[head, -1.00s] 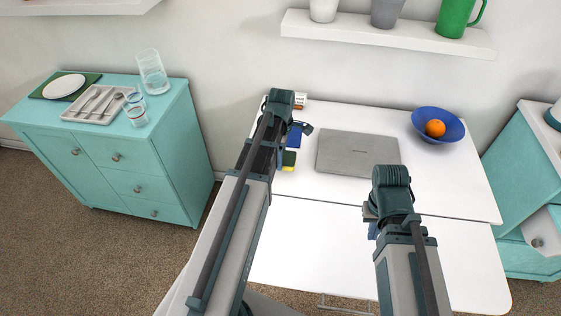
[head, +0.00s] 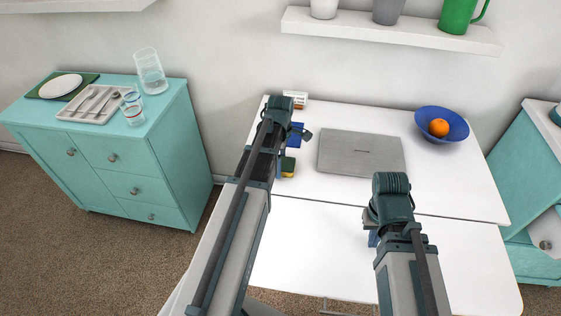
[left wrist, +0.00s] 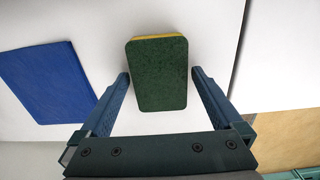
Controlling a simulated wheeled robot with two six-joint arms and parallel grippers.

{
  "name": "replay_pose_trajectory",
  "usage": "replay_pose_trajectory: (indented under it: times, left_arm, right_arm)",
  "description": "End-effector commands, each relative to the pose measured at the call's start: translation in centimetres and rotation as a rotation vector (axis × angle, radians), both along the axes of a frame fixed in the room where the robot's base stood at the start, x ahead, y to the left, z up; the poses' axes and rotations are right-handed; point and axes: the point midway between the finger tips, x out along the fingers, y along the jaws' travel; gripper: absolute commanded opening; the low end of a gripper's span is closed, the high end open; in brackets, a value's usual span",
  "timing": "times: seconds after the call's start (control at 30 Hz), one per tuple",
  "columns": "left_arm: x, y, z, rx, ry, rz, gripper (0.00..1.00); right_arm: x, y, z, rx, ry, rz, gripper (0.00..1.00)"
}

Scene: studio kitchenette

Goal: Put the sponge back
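The sponge (head: 288,166), dark green with a yellow layer, is on the white table beside my left arm, which partly covers it. In the left wrist view the sponge (left wrist: 158,75) shows its green face, with yellow along its far edge. My left gripper (left wrist: 160,78) is open, one finger on each side of the sponge, with gaps visible between fingers and sponge. In the head view its fingers are mostly hidden by my arm. My right gripper (head: 372,228) is over the front part of the table; its fingers are mostly hidden, and nothing is visibly held.
A flat blue item (left wrist: 47,82) lies left of the sponge in the left wrist view. On the table (head: 440,190) are a closed grey laptop (head: 360,153) and a blue bowl (head: 456,120) with an orange. A teal cabinet (head: 165,150) with dishes stands at left.

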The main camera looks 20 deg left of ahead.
Motion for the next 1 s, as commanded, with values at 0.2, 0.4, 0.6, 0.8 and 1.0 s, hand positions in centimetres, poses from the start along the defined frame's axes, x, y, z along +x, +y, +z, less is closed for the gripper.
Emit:
replay_pose_trajectory:
  times: [0.2, 0.4, 0.6, 0.8, 1.0]
  left_arm:
    - [0.0, 0.0, 0.3, 0.000, 0.000, 0.000, 1.00]
    - [0.0, 0.0, 1.7, 0.000, 0.000, 0.000, 1.00]
    - [0.0, 0.0, 4.3, 0.000, 0.000, 0.000, 1.00]
    - [0.0, 0.0, 7.5, 0.000, 0.000, 0.000, 1.00]
    - [0.0, 0.0, 10.5, 0.000, 0.000, 0.000, 1.00]
  right_arm:
    - [0.0, 0.0, 0.3, 0.000, 0.000, 0.000, 0.00]
    - [0.0, 0.0, 1.7, 0.000, 0.000, 0.000, 0.00]
    - [0.0, 0.0, 4.3, 0.000, 0.000, 0.000, 0.00]
    - [0.0, 0.0, 7.5, 0.000, 0.000, -0.001, 0.00]
    - [0.0, 0.0, 10.5, 0.000, 0.000, -0.001, 0.00]
